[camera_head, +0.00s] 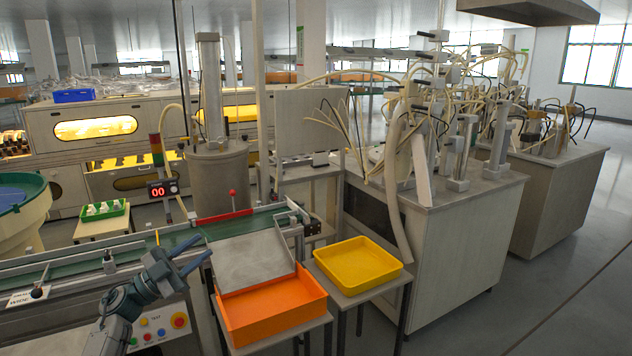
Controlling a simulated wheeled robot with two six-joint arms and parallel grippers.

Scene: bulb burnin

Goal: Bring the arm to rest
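My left gripper (196,252) is in the lower left of the head view, on my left arm (118,318) that comes up from the bottom edge. Its two blue-grey fingers point up and to the right, apart, with nothing seen between them. It appears in front of the near side of the conveyor, left of the orange tray (270,327). My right gripper is not in view.
The green conveyor belt (70,267) runs behind the gripper. A metal chute (250,262) slopes to the orange tray. A yellow tray (398,268) stands on a small table to its right. A control panel (160,330) with buttons is below the gripper. Open floor lies at right.

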